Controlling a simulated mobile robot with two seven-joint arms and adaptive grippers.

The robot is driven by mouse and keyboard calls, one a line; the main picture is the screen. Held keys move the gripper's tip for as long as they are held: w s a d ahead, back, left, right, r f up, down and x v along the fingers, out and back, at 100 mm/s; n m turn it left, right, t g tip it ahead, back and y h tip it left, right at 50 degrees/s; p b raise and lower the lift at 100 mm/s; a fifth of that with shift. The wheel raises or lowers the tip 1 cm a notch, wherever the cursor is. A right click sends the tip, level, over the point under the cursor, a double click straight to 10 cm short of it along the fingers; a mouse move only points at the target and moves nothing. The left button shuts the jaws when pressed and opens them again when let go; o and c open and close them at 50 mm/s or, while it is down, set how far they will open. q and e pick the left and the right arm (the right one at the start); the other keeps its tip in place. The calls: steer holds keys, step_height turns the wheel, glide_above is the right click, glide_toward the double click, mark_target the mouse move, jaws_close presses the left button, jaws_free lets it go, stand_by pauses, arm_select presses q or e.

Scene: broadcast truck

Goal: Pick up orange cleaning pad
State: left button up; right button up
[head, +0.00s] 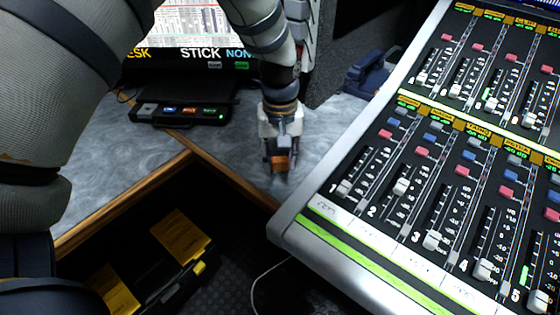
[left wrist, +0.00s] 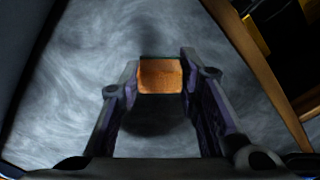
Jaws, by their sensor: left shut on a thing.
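The orange cleaning pad (head: 280,163) is a small orange block at the fingertips of my left gripper (head: 281,167) in the head view. In the left wrist view the pad (left wrist: 160,76) sits between the two fingertips of the left gripper (left wrist: 160,80), with a thin dark green edge along its far side. The left gripper is shut on the pad, over the grey marbled counter (head: 320,125). A dark shadow lies below the pad in the wrist view. Whether the pad touches the counter is hard to tell. My right gripper does not show.
A large mixing console (head: 310,212) with sliders stands close on the right. A small black button box (head: 181,112) and a screen (head: 190,50) are at the back left. A wooden edge (head: 225,172) borders the counter. A black and yellow toolbox (head: 182,238) stands below on the floor.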

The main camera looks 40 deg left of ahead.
arm_select(q)
steer(key=s+d+r+p, duration=0.25)
steer(key=s+r, duration=0.25)
steer(key=r, duration=0.5)
steer(key=s+d+r+p, duration=0.1)
steer(key=s+d+r, duration=0.1)
steer(key=s, duration=0.5)
steer(key=shift+s+d+r, duration=0.15)
steer(key=shift+s+d, duration=0.25)
steer(key=shift+d, duration=0.2)
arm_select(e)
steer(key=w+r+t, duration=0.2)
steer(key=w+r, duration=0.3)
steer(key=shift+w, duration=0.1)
